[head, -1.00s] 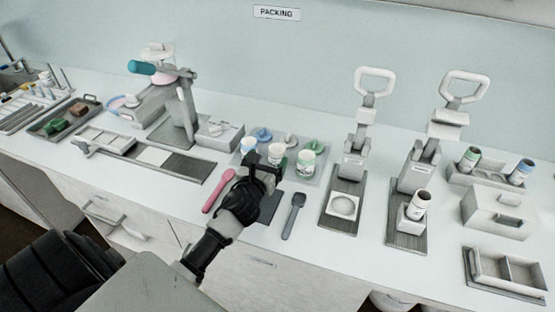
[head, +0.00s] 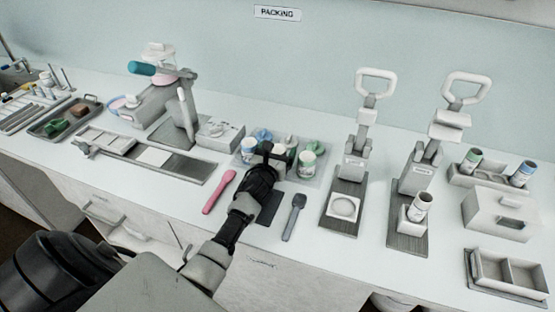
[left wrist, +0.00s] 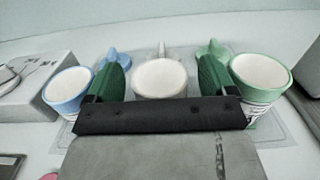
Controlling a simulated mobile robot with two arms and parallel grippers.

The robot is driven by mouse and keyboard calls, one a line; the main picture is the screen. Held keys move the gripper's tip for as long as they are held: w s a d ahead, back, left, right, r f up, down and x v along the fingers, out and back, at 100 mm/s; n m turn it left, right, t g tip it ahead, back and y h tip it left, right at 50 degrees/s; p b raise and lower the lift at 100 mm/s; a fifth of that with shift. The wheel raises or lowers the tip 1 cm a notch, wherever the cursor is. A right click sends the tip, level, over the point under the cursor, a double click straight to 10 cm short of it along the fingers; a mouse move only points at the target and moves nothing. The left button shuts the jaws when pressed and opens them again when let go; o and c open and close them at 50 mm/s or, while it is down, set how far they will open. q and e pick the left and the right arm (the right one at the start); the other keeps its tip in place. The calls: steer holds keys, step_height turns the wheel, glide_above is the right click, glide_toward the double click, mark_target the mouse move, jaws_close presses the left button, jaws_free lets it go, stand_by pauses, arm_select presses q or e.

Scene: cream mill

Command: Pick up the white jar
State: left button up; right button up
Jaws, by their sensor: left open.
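The white jar (left wrist: 160,76) stands open-topped in the middle of a row of three, between a blue-banded jar (left wrist: 68,90) and a green-banded jar (left wrist: 262,78). In the head view the white jar (head: 278,165) is partly hidden by my left gripper (head: 278,153). The left gripper is open. In the left wrist view its green-padded fingers (left wrist: 160,82) are on either side of the white jar, with gaps visible between pads and rim. The jar's lower body is hidden behind the gripper's dark bar. My right gripper is out of view.
Blue, white and green lids (head: 309,144) lie behind the jars on a clear tray (left wrist: 140,48). A pink spoon (head: 219,191) and a dark grey spoon (head: 294,216) flank my arm. Two lever presses (head: 345,190) stand to the right.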

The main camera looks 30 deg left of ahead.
arm_select(q)
steer(key=c, duration=1)
steer(key=shift+r, duration=0.15)
